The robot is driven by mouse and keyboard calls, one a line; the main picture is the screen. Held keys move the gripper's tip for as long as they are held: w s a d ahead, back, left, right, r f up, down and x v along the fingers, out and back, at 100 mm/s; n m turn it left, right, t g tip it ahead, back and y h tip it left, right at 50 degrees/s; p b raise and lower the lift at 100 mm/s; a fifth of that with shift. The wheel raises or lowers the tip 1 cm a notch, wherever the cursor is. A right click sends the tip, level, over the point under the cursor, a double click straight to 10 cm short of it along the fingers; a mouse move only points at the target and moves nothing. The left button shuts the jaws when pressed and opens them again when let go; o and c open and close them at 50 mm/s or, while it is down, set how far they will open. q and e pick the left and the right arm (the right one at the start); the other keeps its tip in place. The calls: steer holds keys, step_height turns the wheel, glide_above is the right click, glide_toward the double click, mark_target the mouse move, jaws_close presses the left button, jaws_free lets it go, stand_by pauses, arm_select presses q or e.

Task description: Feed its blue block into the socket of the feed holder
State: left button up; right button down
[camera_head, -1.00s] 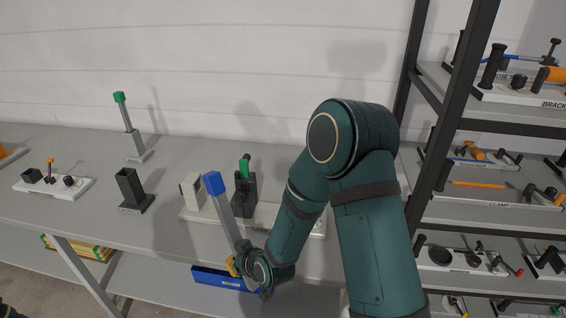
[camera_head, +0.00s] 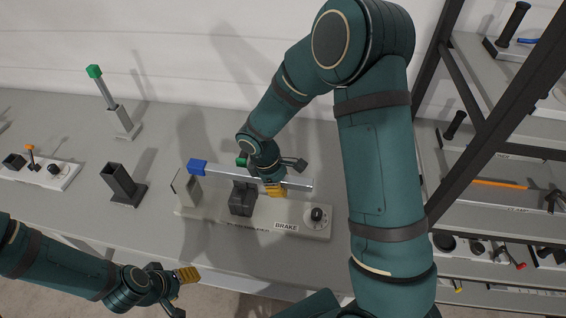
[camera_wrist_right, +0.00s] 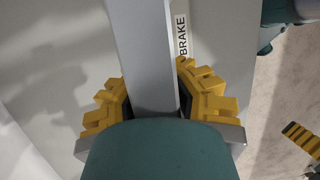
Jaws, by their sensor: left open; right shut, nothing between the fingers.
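A grey bar with a blue block (camera_head: 197,167) at its left end lies nearly level above the white base (camera_head: 265,215). My right gripper (camera_head: 274,187) is at the bar's right part. In the right wrist view the bar (camera_wrist_right: 143,50) runs across the middle of the yellow fingers (camera_wrist_right: 158,105), hiding where they meet. The base carries a pale upright box (camera_head: 184,187) and a dark block (camera_head: 241,203). A black open-topped socket (camera_head: 122,183) stands to the left; its label is unreadable, so I cannot tell which is the feed holder. My left gripper (camera_head: 178,288) is open and empty at the front.
A green-topped bar (camera_head: 102,85) stands tilted in a grey holder at the back left. A white board with small parts (camera_head: 45,172) is at far left. A knob (camera_head: 317,214) sits beside the BRAKE label. A shelf rack (camera_head: 470,90) stands on the right.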

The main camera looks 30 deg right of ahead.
steer(key=shift+w+d+r, duration=0.1)
steer(key=shift+d+r, duration=0.3)
steer(key=shift+a, duration=0.1)
